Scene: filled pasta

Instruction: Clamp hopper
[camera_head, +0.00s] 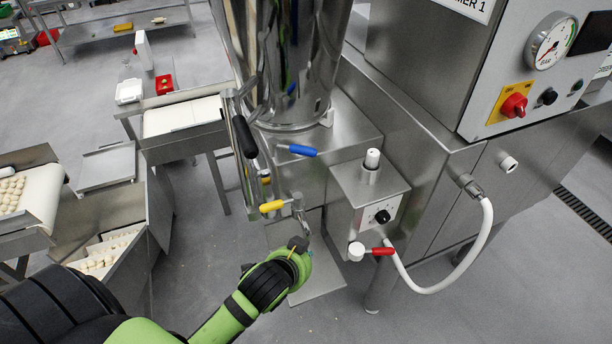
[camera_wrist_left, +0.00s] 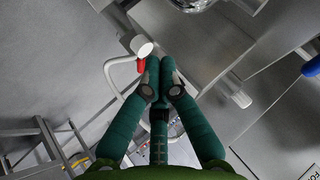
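The hopper (camera_head: 290,70) is a shiny steel cylinder at the top middle of the head view, standing on the machine. A black handle (camera_head: 244,137), a blue handle (camera_head: 302,150) and a yellow handle (camera_head: 271,206) are around its base. The blue handle also shows at the right edge of the left wrist view (camera_wrist_left: 312,67). My left gripper (camera_head: 302,243) is below the yellow handle, apart from it. In the left wrist view its dark green fingers (camera_wrist_left: 160,68) come together at the tips, with nothing seen between them. My right gripper is out of view.
A control box (camera_head: 368,200) with a red lever (camera_head: 382,251) stands right of my left gripper; a white hose (camera_head: 470,262) loops beyond it. The machine cabinet (camera_head: 420,150) fills the right. Conveyors with pasta (camera_head: 12,192) and a steel tray (camera_head: 107,165) are at left.

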